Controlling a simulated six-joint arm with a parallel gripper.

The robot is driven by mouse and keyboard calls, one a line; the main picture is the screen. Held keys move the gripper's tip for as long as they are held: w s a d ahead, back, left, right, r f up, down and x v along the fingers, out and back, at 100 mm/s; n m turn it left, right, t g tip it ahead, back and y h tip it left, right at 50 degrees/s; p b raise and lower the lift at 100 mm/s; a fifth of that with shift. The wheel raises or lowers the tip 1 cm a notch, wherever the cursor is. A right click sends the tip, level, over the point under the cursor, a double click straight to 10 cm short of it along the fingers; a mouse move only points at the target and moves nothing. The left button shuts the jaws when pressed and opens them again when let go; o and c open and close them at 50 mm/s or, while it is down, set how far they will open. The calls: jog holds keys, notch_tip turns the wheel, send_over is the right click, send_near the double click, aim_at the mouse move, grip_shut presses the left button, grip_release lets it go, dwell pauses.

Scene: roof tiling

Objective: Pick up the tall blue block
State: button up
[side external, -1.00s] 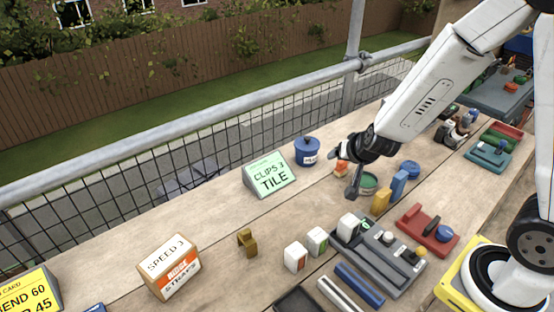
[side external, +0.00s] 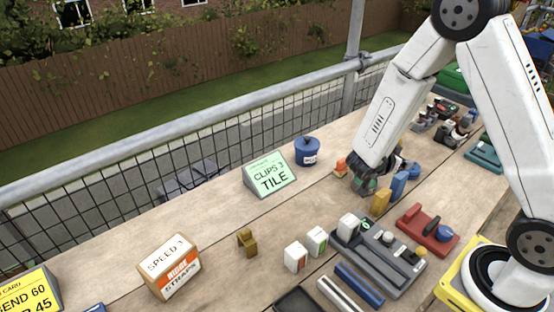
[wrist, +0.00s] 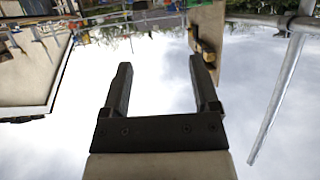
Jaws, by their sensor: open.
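The tall blue block (side external: 398,187) stands upright on the wooden bench, beside a yellow block (side external: 381,201). That view looks mostly at pale sky, and I cannot pick out the blue block there.
A small orange item (side external: 340,168) lies left of my gripper and a blue round item (side external: 411,169) right of it. A grey tray (side external: 375,252) and red tray (side external: 428,228) are in front. A blue pot (side external: 307,151) and green sign (side external: 270,175) stand left.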

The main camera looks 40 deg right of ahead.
aim_at(399, 176)
jog(key=shift+f, duration=0.15)
jog(key=shift+f, duration=3.35)
jog(key=shift+d, duration=0.15)
jog(key=shift+x, duration=2.4)
grip_shut()
